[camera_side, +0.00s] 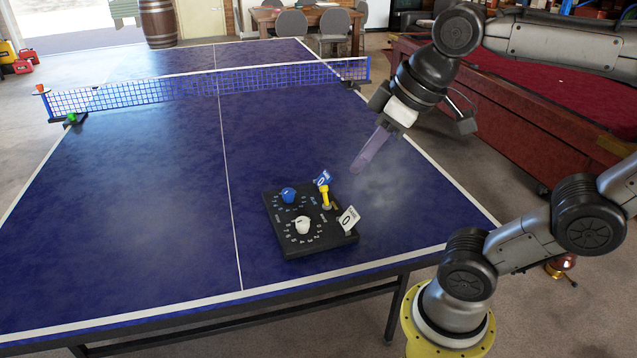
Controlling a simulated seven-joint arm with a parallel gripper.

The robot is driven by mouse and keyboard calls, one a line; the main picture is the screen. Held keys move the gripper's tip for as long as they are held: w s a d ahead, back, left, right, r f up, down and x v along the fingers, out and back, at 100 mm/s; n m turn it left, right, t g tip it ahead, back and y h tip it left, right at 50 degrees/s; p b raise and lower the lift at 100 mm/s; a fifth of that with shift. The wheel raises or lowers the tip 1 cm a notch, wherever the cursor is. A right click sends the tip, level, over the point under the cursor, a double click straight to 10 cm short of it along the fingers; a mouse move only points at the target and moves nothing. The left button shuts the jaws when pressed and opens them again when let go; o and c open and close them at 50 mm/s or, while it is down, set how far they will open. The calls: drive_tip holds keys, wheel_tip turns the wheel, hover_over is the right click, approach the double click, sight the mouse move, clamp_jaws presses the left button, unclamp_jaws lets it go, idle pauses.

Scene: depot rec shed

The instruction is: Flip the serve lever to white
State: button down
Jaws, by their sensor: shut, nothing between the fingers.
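The serve lever (325,196) is a short yellow handle on the right side of a black scoring board (284,238) on the table. Its top leans toward the blue number plate (323,179), away from the white number plate (348,219). A blue knob (288,195) and a white knob (303,225) with number rings sit on the board's left part. My gripper (358,169) is above the table, up and to the right of the lever, apart from it. Its pale purple fingers are shut and empty, pointing down and left.
The board rests near the front right of a blue ping-pong table (130,230). A net (230,86) crosses the table farther back. The tabletop around the board is clear. A red-topped pool table (550,100) stands at the right behind my arm.

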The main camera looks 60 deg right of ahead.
drive_tip(key=w+d+r+g, duration=0.1)
drive_tip(key=w+d+r, duration=0.15)
drive_tip(key=w, duration=0.35)
drive_tip(key=w+d+r, duration=0.1)
drive_tip(key=w+r, duration=0.3)
drive_tip(key=w, duration=0.2)
drive_tip(key=w+d+f+m+g, duration=0.15)
drive_tip(key=w+d+f, duration=0.25)
drive_tip(key=w+d, duration=0.7)
drive_tip(key=w+d+f+m+g+y, duration=0.1)
drive_tip(key=w+d+f+g, duration=0.1)
drive_tip(key=w+d+f, duration=0.7)
drive_tip(key=s+d+f+m, duration=0.1)
drive_tip(key=d+f, duration=0.4)
drive_tip(key=f, duration=0.3)
drive_tip(key=s+d+f+m+g+y, duration=0.1)
drive_tip(key=s+d+f, duration=0.1)
drive_tip(key=d+f, duration=0.3)
wheel_tip(320, 180, down, 4)
drive_tip(key=shift+s+r+y, duration=0.15)
drive_tip(key=shift+r+y, duration=0.1)
drive_tip(key=shift+y, duration=0.05)
drive_tip(key=shift+a+g, duration=0.1)
drive_tip(key=shift+g, duration=0.15)
